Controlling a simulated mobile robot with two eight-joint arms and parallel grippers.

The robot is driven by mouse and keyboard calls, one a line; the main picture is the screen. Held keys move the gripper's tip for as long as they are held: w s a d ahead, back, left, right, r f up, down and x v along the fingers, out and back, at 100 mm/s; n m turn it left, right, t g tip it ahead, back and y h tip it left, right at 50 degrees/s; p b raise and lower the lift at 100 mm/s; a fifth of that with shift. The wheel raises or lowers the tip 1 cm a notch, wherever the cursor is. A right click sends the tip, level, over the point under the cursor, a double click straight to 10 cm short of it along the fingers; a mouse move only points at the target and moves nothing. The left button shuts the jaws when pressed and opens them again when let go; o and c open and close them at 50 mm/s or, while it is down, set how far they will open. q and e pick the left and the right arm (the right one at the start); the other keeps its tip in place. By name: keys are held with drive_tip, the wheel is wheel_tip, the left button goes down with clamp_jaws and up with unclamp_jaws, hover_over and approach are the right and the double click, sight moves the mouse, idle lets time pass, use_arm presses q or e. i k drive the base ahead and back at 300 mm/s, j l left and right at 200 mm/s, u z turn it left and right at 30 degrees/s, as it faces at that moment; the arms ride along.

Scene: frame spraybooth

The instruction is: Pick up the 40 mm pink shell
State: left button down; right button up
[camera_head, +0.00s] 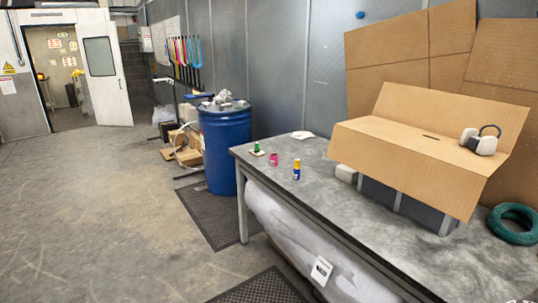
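A small pink cylinder (273,160), which looks like the pink shell, stands upright on the grey workbench (400,250) near its far left end. A green item (257,148) on a small pale base stands to its left and slightly behind. A taller yellow and blue cylinder (296,170) stands to its right and slightly nearer. The pink one is apart from both. Its size cannot be read from here. Neither of my grippers shows in the head view.
A large cardboard piece (420,135) rests over a grey bin (405,205) on the bench, with ear defenders (481,140) on it. A green ring-shaped coil (512,224) lies at right. A blue barrel (224,145) stands beyond the bench. The floor at left is open.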

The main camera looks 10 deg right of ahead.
sight(274, 157)
drive_tip(key=i+l, duration=0.1)
drive_tip(key=i, duration=2.9)
drive_tip(key=j+u, duration=0.05)
drive_tip(key=j, duration=0.1)
